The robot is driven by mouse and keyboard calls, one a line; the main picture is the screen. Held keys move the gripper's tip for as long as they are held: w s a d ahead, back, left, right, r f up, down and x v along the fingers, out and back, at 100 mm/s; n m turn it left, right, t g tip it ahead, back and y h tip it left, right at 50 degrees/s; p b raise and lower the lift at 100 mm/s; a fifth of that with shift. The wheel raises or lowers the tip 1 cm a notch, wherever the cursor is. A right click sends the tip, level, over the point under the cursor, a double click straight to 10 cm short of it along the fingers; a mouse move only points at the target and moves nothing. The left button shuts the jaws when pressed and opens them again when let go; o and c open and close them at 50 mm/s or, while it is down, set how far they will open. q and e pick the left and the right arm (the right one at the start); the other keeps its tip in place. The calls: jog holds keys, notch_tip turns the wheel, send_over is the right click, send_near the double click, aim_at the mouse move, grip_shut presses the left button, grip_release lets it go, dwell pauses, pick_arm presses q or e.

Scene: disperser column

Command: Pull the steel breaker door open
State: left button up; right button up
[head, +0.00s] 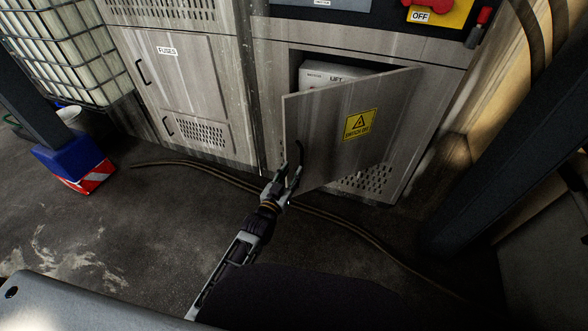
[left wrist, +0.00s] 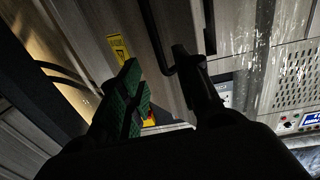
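The steel breaker door (head: 345,130) stands partly open, its left edge swung out from the cabinet. It carries a yellow warning label (head: 360,124), which also shows in the left wrist view (left wrist: 119,48). The door's dark bar handle (head: 300,152) is near its left edge. My left gripper (head: 284,178) is at the lower end of the handle. In the left wrist view its fingers (left wrist: 160,95) are spread apart, one with a green pad. The dark handle (left wrist: 162,45) shows just beyond the fingertips; I cannot tell whether they touch it. My right gripper is out of view.
Inside the opening is a pale box (head: 325,73) marked LIFT. A closed FUSES door (head: 185,85) is at the left. A cable (head: 220,174) crosses the floor before the cabinet. A dark post (head: 490,150) stands at the right, and a blue-and-red block (head: 80,160) at the left.

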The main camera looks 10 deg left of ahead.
pick_arm(q)
jog(key=shift+v, duration=1.35)
